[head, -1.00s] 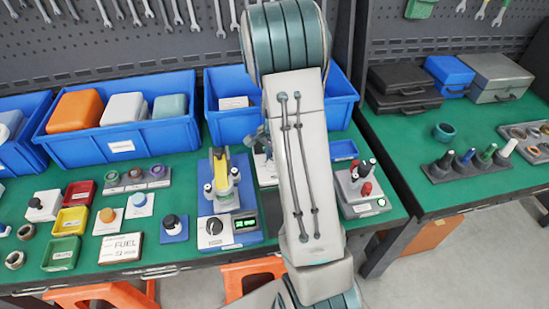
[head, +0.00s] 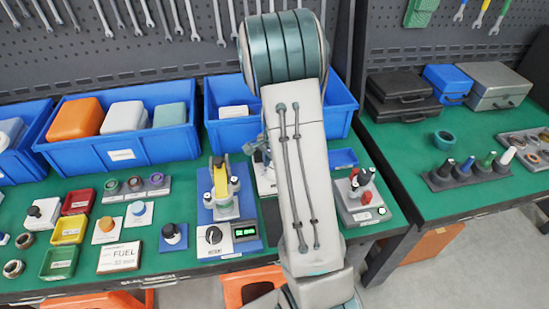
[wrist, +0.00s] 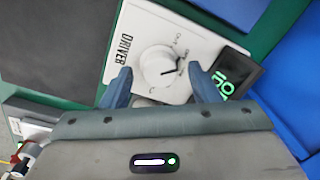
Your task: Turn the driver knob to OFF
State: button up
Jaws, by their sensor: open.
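In the wrist view, the driver unit (wrist: 200,38) is a white box marked DRIVER with a round white knob (wrist: 157,67) and a dark display with green characters. A dark mark shows at the knob's right side, by small print I cannot read clearly. My gripper (wrist: 159,69) is open, its two blue-grey fingers on either side of the knob. It holds nothing; I cannot tell whether either finger touches the knob. In the head view, a white box partly hidden behind my arm looks like the driver unit (head: 264,177); its knob is hidden there.
A blue-based unit with a black knob (head: 213,235) and green display stands left of my arm. A grey box with red and black posts (head: 361,205) stands to its right. Blue bins (head: 122,155) line the back. A dark surface (wrist: 60,45) lies beside the driver unit.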

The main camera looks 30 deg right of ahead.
notch_tip(320, 180, up, 14)
jog(key=shift+s+f, duration=0.2)
jog(key=shift+s, duration=0.1)
dwell(2.4)
